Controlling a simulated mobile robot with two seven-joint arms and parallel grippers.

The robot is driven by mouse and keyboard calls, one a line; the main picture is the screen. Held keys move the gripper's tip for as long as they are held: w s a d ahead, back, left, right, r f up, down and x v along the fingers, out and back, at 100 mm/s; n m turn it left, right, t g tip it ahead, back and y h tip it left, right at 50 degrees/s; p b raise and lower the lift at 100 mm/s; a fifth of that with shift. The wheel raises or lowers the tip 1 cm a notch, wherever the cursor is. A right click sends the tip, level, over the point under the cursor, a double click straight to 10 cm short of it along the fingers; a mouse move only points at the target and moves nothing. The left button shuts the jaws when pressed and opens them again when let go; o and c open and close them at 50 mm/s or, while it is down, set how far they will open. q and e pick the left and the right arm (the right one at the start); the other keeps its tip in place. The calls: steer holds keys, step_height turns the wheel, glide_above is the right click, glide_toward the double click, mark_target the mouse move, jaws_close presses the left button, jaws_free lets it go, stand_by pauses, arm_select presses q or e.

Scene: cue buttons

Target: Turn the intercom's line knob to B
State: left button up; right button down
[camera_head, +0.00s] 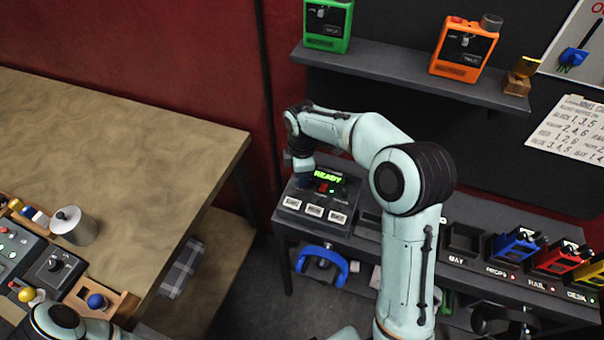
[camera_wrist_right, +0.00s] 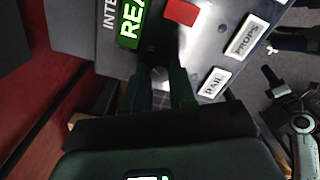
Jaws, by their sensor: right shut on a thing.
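The intercom (camera_head: 287,215) is a dark box at the left end of the long dark bench, with a green READY display (camera_head: 328,177) and white label buttons (camera_head: 314,211). My right gripper (camera_head: 302,172) is at its upper left corner, beside the display. The wrist view shows the intercom (camera_wrist_right: 95,40) close up, with the display (camera_wrist_right: 130,25), a red button (camera_wrist_right: 181,12) and white RAIL and PROPS labels (camera_wrist_right: 246,37). My right gripper (camera_wrist_right: 160,88) is shut there on the line knob, which the fingers mostly hide. The knob's pointer and letter marks cannot be read. My left gripper is out of view.
Several coloured radios, including a blue one (camera_head: 516,245), stand in bays at the right. A shelf (camera_head: 400,75) above holds a green radio (camera_head: 327,24) and an orange radio (camera_head: 464,47). A wooden table (camera_head: 110,140) with control boxes is at the left.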

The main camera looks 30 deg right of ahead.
steer(key=c, duration=0.9)
jaws_free()
steer(key=shift+c, duration=0.2)
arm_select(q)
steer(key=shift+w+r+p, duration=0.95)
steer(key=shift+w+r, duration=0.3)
arm_select(e)
step_height(320, 180, up, 13)
steer(key=shift+r, duration=0.2)
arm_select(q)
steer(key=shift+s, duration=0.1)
